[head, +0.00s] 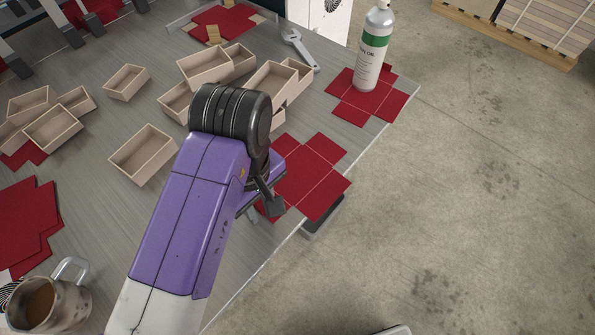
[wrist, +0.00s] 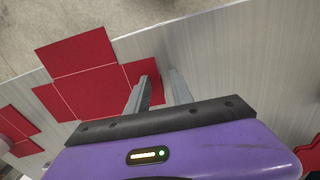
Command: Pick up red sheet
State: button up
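A red cross-shaped sheet with pale fold lines (head: 318,172) lies flat at the table's right edge, partly hidden by my arm in the head view. It also shows in the wrist view (wrist: 88,88), left of the fingers. My gripper (head: 262,208) is at the sheet's near left side, beside the table edge.
A spray bottle (head: 374,48) stands on another red sheet (head: 345,108). Several wooden boxes (head: 143,153) and a wrench (head: 298,48) lie on the grey table (head: 110,195). A mug (head: 45,305) and a red pile (head: 25,225) are at left.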

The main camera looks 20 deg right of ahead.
grip_shut()
dwell(0.3)
